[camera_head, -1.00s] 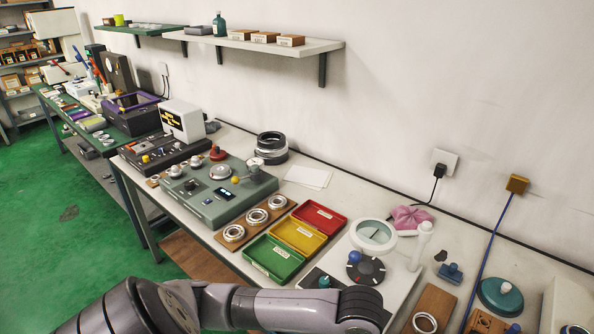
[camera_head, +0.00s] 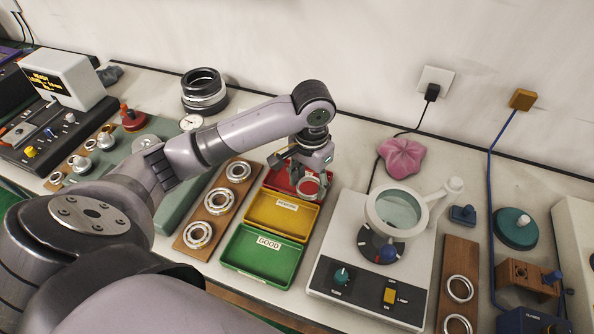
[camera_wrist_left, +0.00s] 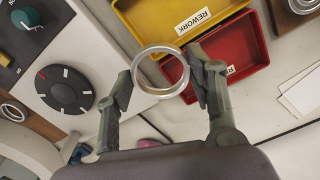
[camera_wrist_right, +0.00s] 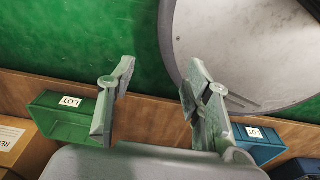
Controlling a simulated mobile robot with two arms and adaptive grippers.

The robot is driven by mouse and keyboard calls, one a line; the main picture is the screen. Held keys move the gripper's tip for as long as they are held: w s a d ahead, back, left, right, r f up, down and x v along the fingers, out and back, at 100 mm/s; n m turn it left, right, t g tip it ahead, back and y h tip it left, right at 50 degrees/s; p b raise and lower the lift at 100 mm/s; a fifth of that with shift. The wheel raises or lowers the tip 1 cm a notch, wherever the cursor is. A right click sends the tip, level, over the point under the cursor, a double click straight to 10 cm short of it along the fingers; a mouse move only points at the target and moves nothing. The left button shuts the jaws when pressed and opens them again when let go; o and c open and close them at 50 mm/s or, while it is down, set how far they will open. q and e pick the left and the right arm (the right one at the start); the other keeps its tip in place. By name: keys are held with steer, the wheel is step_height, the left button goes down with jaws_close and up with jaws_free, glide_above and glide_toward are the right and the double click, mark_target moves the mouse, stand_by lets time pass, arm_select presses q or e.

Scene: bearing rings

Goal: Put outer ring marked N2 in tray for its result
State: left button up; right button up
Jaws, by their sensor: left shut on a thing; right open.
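My left gripper (camera_head: 312,184) is shut on a bright metal outer ring (camera_wrist_left: 140,78) and holds it above the near-right part of the red tray (camera_head: 276,181). Any mark on the ring is unreadable. In the left wrist view, the ring overlaps the edges of the yellow tray (camera_wrist_left: 142,14) and red tray (camera_wrist_left: 262,62). The yellow tray is labelled REWORK, and the green tray (camera_head: 262,270) is labelled GOOD; the red label is unreadable. All three trays look empty. My right gripper (camera_wrist_right: 158,78) is open and empty, away from the bench work area.
A wooden rack (camera_head: 186,240) with three rings stands left of the trays. A magnifier (camera_head: 398,208) over a dial unit (camera_head: 330,262) stands close on their right. A ring board (camera_head: 460,256) lies beyond. Below my right gripper are a green bin (camera_wrist_right: 75,128) and a blue bin (camera_wrist_right: 258,150).

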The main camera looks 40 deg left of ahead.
arm_select(q)
steer(key=w+a+r+m+b, duration=0.1)
steer(key=w+a+r+b, duration=0.1)
steer(key=w+a+r, duration=0.45)
steer(key=p, duration=0.2)
glide_above(308, 185)
step_height(308, 185, down, 12)
steer(key=shift+s+f, duration=0.1)
step_height(308, 185, down, 5)
steer(key=shift+r, duration=0.1)
arm_select(e)
steer(key=shift+s+a+f, duration=0.15)
steer(key=shift+s+f, duration=0.35)
arm_select(q)
steer(key=o, duration=1.2)
arm_select(e)
steer(key=shift+d, duration=0.3)
